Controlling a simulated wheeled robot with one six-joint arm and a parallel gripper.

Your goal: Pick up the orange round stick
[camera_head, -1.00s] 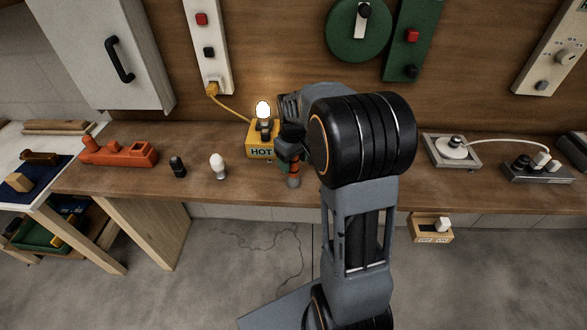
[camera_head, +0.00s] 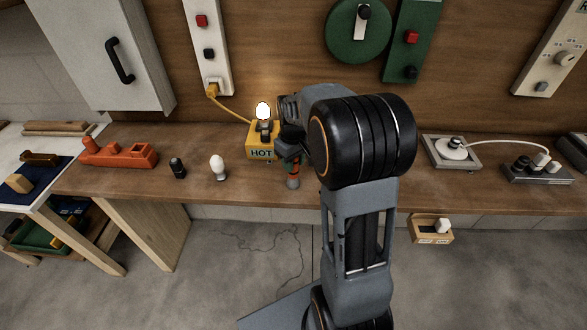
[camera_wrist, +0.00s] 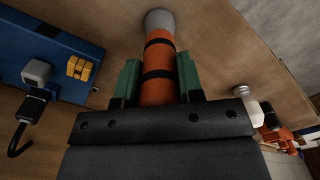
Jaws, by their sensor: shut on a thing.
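The orange round stick (camera_wrist: 159,72) has black bands and a grey round end, and it stands upright on the wooden bench in the wrist view. My gripper (camera_wrist: 158,80) is shut on it, with one green-padded finger on each side. In the head view the stick (camera_head: 292,180) shows only its lower part with the grey end at the bench, below my gripper (camera_head: 288,160). Its upper part is hidden by my gripper and arm. I cannot tell whether its end touches the bench.
A yellow HOT box (camera_head: 262,153) with a lit bulb stands just behind my gripper. A white bulb (camera_head: 218,167), a dark small object (camera_head: 177,167) and an orange hand plane (camera_head: 118,153) are to the left. Bench space (camera_head: 400,190) to the right is clear.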

